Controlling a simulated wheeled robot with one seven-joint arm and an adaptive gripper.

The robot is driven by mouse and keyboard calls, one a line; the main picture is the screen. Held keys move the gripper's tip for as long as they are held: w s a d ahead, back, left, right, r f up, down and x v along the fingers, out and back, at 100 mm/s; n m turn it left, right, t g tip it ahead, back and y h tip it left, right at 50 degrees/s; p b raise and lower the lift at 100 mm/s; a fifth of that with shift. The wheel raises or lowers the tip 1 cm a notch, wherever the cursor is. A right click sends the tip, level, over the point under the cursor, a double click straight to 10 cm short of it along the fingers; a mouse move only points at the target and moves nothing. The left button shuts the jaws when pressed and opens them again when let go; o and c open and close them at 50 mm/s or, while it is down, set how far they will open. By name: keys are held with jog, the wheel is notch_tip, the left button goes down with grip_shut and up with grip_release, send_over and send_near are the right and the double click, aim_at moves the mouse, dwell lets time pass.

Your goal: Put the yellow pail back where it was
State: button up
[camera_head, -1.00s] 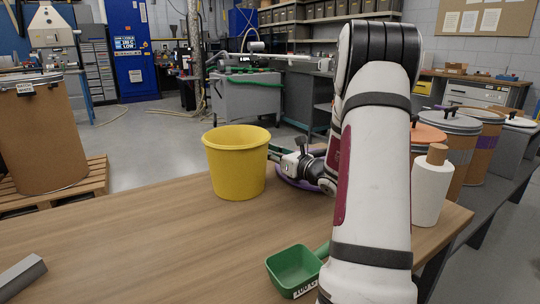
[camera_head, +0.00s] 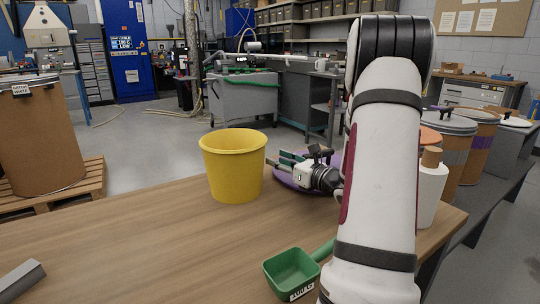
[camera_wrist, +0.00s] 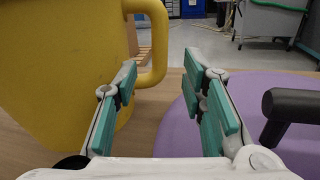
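The yellow pail (camera_head: 232,172) stands upright on the wooden table, near its far edge in the head view. In the wrist view the pail (camera_wrist: 60,70) fills the left side, with its loop handle (camera_wrist: 158,50) on the side toward the fingers. My gripper (camera_head: 278,159) is just right of the pail, low over the table, its fingers pointing toward the pail's handle side. In the wrist view my gripper (camera_wrist: 163,78) is open, with a wide empty gap between the green pads. The left finger overlaps the handle's lower part in the picture; contact cannot be told.
A purple lid (camera_head: 288,182) with a dark handle (camera_wrist: 292,103) lies right of the pail, close beside my gripper. A green scoop (camera_head: 291,271), a white bottle (camera_head: 431,190) and a grey bar (camera_head: 20,279) are on the table. The table's left middle is clear.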

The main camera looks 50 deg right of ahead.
jog(key=s, duration=0.4)
jog(key=s+p, duration=0.1)
jog(key=s, duration=0.1)
jog(key=shift+s+a, duration=0.15)
jog(key=shift+a, duration=0.1)
dwell(0.3)
